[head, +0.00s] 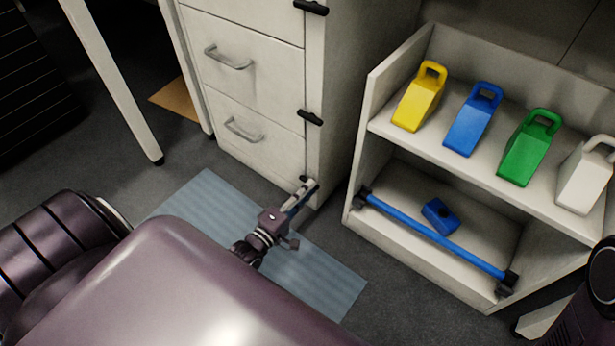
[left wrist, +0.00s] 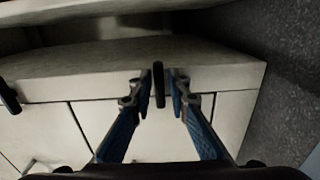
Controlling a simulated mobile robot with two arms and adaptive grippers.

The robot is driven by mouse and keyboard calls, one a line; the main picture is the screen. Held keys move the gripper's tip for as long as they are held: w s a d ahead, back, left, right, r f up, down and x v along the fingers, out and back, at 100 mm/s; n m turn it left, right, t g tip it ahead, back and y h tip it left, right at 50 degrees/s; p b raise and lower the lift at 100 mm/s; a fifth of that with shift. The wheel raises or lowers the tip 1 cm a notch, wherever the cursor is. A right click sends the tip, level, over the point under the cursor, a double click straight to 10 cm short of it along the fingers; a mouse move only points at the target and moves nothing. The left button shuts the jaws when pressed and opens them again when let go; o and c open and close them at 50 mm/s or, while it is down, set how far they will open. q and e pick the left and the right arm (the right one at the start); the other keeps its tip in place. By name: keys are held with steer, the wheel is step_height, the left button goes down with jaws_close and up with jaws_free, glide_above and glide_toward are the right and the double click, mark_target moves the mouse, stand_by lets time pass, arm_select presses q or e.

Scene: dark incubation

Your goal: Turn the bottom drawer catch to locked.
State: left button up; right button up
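The white drawer cabinet (head: 285,140) has black catches on its right-hand strip. The middle catch (head: 311,117) lies across the edge between strip and drawer. The bottom catch is mostly hidden behind my left gripper (head: 308,190) in the head view. In the left wrist view the bottom catch (left wrist: 158,84) is a dark bar lying across the strip's edge. My left gripper (left wrist: 159,90) has one finger on each side of it, with narrow gaps, so it looks open around the catch. My right gripper is out of view.
A white shelf (head: 420,255) stands close on the right, with several coloured scoop-like containers, a blue bar (head: 435,235) and a blue block (head: 440,216). A blue-grey mat (head: 335,280) lies on the floor before the cabinet. A table leg (head: 115,80) stands left.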

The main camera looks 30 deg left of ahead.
arm_select(q)
steer(key=shift+o, duration=1)
steer(key=s+a, duration=0.1)
steer(key=s, duration=1.1)
steer(key=shift+r, duration=0.1)
